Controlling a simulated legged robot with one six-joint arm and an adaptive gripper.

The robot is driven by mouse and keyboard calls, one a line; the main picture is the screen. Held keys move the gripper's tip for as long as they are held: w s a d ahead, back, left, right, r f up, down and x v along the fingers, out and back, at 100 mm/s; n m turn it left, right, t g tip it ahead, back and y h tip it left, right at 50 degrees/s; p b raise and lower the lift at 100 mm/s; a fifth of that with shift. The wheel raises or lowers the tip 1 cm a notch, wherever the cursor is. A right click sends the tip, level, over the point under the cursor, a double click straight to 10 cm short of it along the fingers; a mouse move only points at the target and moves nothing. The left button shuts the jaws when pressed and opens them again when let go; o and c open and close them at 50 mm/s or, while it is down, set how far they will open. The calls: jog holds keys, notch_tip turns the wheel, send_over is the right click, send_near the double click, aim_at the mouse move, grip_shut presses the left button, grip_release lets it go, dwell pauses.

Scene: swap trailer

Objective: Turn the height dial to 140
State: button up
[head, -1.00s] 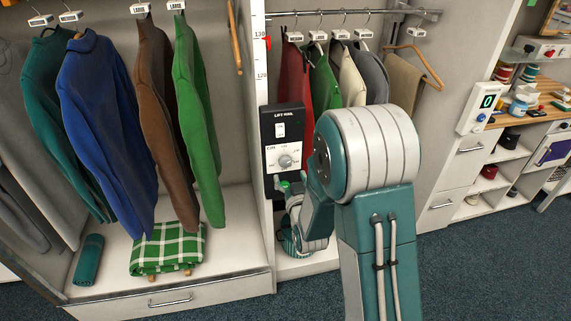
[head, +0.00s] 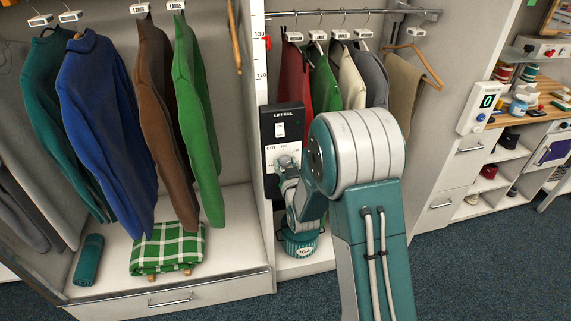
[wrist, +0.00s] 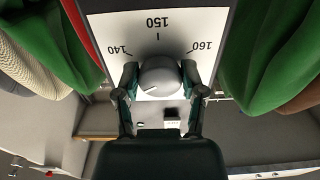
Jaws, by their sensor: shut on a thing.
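The height dial (wrist: 160,76) is a round grey knob on a white plate of the black lift rail panel (head: 282,122). In the wrist view 140, 150 and 160 are printed around it, at left, top and right. In the head view my gripper (head: 287,164) covers most of the dial.
A height scale with a red marker (head: 266,43) just below 130 stands above the panel. Hanging clothes flank it, such as the red garment (head: 293,82) and the light green sweater (head: 196,120).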

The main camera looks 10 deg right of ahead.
jog(key=shift+m, duration=0.3)
jog(key=m, duration=0.5)
jog(key=shift+a+r, duration=0.1)
jog(key=m, duration=0.6)
dwell(0.5)
jog(key=o, duration=1.1)
jog(key=shift+w, duration=0.1)
jog(key=shift+o, duration=0.2)
jog(key=s, duration=1.2)
